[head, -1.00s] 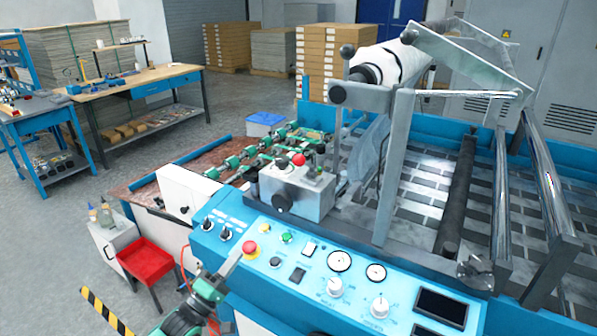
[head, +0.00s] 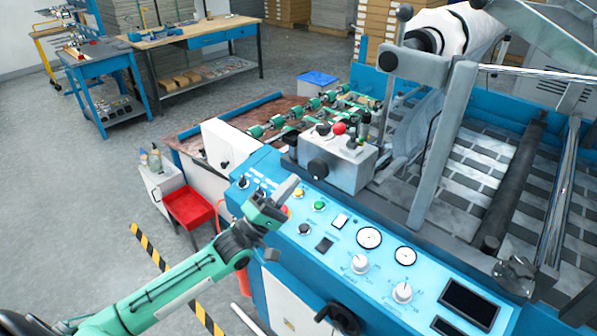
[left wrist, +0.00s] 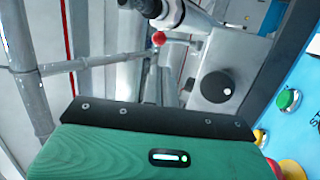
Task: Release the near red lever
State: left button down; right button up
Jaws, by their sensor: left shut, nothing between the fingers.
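A red ball-ended lever (head: 339,128) stands on top of the grey control box (head: 335,165) of the laminating machine. The red ball also shows in the left wrist view (left wrist: 158,38), beyond the gripper casing, with a gap between. My left gripper (head: 289,186) is shut and empty, over the front edge of the blue panel, nearer to me than the grey box and apart from the lever. Its fingers partly hide the red stop button, which shows in the left wrist view (left wrist: 292,170). My right gripper is in neither view.
The blue control panel (head: 335,258) carries dials, a green button (head: 319,206) and switches. A black knob (head: 318,168) sticks out of the grey box. A grey upright (head: 440,150) and rollers stand to the right. A red tray (head: 189,206) is at the left.

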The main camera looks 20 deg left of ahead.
pick_arm(q)
jog(key=p, duration=0.5)
send_near(346, 131)
notch_tip(346, 131, up, 3)
jog(key=w, duration=0.3)
jog(key=shift+w+d+r, duration=0.15)
jog(key=shift+w+d, duration=0.1)
jog(key=shift+d, duration=0.15)
